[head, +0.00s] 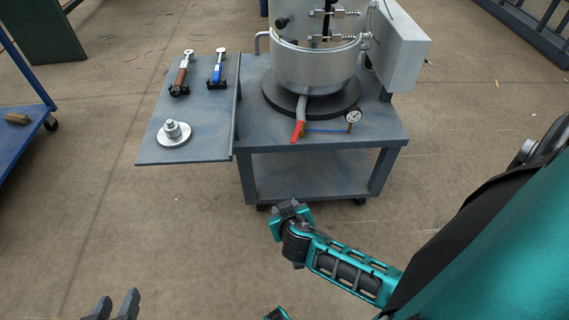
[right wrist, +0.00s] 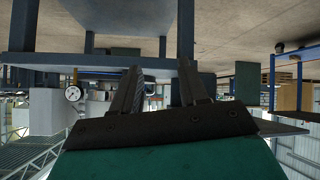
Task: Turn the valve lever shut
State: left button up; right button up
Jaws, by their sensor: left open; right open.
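The valve lever (head: 298,131) is a red handle at the lower end of the grey outlet pipe (head: 301,104) under the metal vessel (head: 315,70). It points toward the table's front edge. My right gripper (head: 289,206) is in front of and below the table, apart from the lever. Its two open fingers also show in the right wrist view (right wrist: 158,82), with nothing seen between them. My left gripper (head: 114,305) is open and empty at the bottom left of the head view, far from the lever. I cannot make out the lever in the right wrist view.
A pressure gauge (head: 353,116) stands right of the lever, joined by a blue line; it also shows in the right wrist view (right wrist: 72,93). A side shelf (head: 205,110) holds two handled tools and a round flanged part (head: 173,134). The floor before the table is clear.

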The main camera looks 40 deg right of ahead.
aim_at(295, 136)
jog(key=i+l, duration=0.1)
jog(key=l, duration=0.75)
jog(key=i+l+u, duration=0.1)
jog(key=l, duration=0.75)
